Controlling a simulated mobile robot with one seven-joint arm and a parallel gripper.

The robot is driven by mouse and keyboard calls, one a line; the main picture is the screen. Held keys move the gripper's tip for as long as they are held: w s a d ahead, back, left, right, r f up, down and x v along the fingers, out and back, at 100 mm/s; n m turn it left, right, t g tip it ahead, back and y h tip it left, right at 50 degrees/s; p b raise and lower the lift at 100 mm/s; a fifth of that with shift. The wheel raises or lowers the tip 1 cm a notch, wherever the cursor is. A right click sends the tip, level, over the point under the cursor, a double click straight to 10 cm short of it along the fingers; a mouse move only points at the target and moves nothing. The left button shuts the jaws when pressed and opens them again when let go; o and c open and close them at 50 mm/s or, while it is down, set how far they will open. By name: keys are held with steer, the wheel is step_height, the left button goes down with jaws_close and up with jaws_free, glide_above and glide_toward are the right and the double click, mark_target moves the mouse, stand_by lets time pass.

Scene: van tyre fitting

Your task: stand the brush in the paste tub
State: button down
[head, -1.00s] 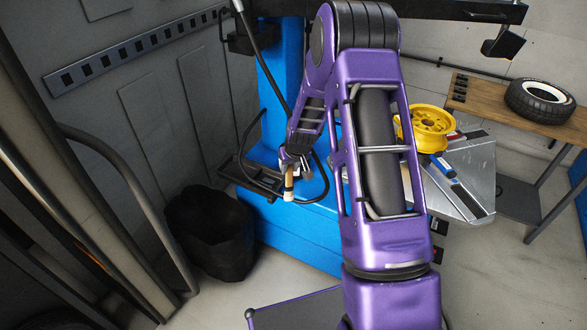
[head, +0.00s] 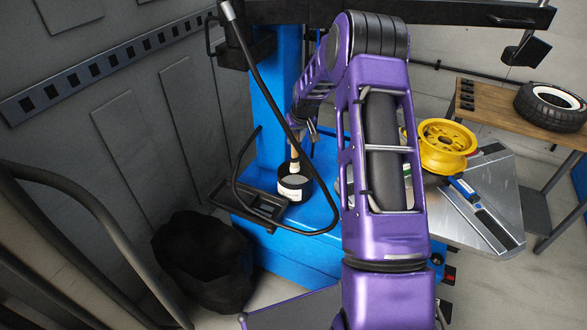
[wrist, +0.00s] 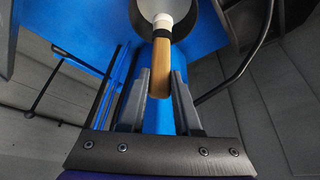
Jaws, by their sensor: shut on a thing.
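The brush (wrist: 161,62) has a tan wooden handle, a black band and a pale end. My gripper (wrist: 158,84) is shut on its handle in the wrist view, with the pale end pointing away from the jaws. The paste tub (wrist: 187,24) is behind that end, partly cut off by the top edge. In the head view the tub (head: 295,194) is a round dark tub with a pale label and grey contents, standing on the blue machine. The brush (head: 294,161) is roughly upright over its opening. I cannot tell whether it touches the paste.
A black tray (head: 258,207) and a bent black bar (head: 277,118) are close beside the tub. A yellow wheel rim (head: 446,146) is on a metal table at right, and a tyre (head: 552,106) lies on a wooden bench.

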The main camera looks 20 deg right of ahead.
mark_target(296, 156)
step_height(296, 156, down, 8)
steer(key=shift+s+r, duration=0.1)
steer(key=shift+r, duration=0.05)
stand_by(0.3)
steer(key=shift+f+b, duration=0.2)
steer(key=shift+b, duration=0.2)
steer(key=c, duration=0.6)
jaws_free()
steer(key=shift+r, duration=0.1)
steer(key=shift+r, duration=0.1)
steer(key=shift+r, duration=0.3)
steer(key=p+v, duration=0.1)
steer(key=v, duration=1)
steer(key=shift+s, duration=0.2)
